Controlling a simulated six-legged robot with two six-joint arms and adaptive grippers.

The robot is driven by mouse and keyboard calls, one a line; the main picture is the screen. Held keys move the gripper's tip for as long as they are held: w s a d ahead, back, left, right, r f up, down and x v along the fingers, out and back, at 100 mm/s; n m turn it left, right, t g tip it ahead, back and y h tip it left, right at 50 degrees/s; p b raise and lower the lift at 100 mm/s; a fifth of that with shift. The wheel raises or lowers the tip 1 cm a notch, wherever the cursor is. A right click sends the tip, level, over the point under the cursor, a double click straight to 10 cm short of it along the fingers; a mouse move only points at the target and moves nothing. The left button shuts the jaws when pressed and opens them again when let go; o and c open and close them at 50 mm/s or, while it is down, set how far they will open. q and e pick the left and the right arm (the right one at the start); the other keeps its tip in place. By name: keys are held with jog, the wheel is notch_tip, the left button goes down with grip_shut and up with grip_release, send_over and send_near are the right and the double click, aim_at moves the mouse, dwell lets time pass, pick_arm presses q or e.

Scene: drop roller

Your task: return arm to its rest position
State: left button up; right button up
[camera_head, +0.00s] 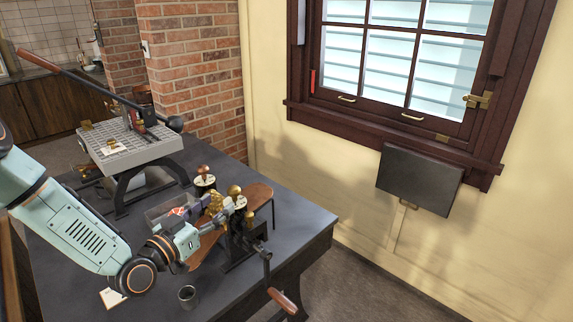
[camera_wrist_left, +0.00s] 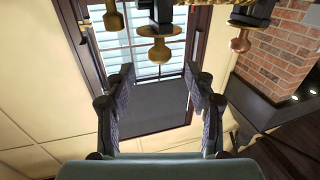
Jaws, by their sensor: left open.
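My left arm comes in from the left in the head view. Its gripper (camera_head: 212,222) is over the dark table, beside the brass-and-black roller machine (camera_head: 240,222) with its wooden-handled crank. In the left wrist view the two fingers of this gripper (camera_wrist_left: 160,92) stand apart with nothing between them. Brass knobs (camera_wrist_left: 160,50) of a machine hang in at the top of that view, beyond the fingertips. In the head view the fingertips overlap the machine's brass parts, so I cannot tell if they touch. My right gripper is in neither view.
A grey slab-topped press (camera_head: 130,150) with a long lever stands at the back left of the table (camera_head: 310,222). A small metal cup (camera_head: 187,296) stands near the front. A clear tray (camera_head: 165,212) lies behind my gripper. A window and wall are at right.

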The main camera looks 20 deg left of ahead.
pick_arm(q)
jog(key=s+d+f+n+g+b, duration=0.1)
jog(key=s+d+f+g+b, duration=0.2)
jog(key=f, duration=0.4)
jog(key=s+d+f+n+g, duration=0.25)
jog(key=s+f+g, duration=0.2)
jog(key=f, duration=0.25)
jog(key=s+d+f+n+g+b, duration=0.1)
jog(key=s+d+f+g+b, duration=0.2)
jog(key=f, duration=0.4)
jog(key=s+d+f+m+g+y+b, duration=0.1)
jog(key=s+d+f+g+b, duration=0.2)
jog(key=s+f, duration=0.4)
jog(key=s+d+f+m+g+y+b, duration=0.1)
jog(key=s+d+f+g+b, duration=0.2)
jog(key=s+f, duration=0.5)
jog(key=s+g+b, duration=0.1)
jog(key=s, duration=0.6)
jog(key=shift+s+m, duration=0.3)
jog(key=shift+m, duration=0.05)
